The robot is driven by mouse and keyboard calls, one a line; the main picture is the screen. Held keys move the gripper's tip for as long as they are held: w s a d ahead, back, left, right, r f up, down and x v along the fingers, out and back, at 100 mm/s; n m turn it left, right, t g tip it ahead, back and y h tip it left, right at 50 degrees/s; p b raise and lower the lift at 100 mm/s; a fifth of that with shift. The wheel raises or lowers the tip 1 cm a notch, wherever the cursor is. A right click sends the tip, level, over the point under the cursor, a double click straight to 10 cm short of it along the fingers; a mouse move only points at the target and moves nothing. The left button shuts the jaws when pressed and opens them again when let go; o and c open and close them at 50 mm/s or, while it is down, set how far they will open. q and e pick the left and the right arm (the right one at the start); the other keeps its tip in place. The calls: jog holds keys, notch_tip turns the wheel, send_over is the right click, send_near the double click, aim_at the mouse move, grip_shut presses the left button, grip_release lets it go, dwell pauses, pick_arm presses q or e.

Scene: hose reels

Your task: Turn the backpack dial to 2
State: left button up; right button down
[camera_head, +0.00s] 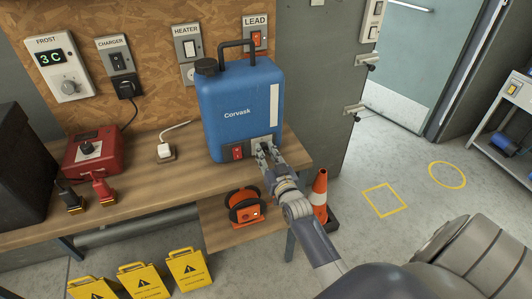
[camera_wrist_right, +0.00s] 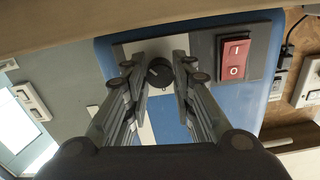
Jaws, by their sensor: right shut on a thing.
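The blue backpack (camera_head: 240,100), marked "Corvask", stands upright on the wooden workbench. A light panel at its lower front carries the dark round dial (camera_wrist_right: 158,73), seen best in the right wrist view. My right gripper (camera_head: 265,150) reaches the panel from the front and hides most of the dial in the head view. In the right wrist view its two fingers (camera_wrist_right: 159,74) stand on either side of the dial, shut on it. The dial's marks and setting cannot be read. A red rocker switch (camera_head: 238,152) sits beside the dial. My left gripper is out of view.
A red charger box (camera_head: 95,150) and a white plug (camera_head: 166,152) are on the bench (camera_head: 130,185). An orange hose reel (camera_head: 245,206) sits on the shelf below. An orange cone (camera_head: 319,193) stands right of the bench; the floor further right is open.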

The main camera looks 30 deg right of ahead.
jog(key=shift+f, duration=0.15)
jog(key=c, duration=1.3)
grip_release()
jog(key=shift+c, duration=0.2)
jog(key=v, duration=1.2)
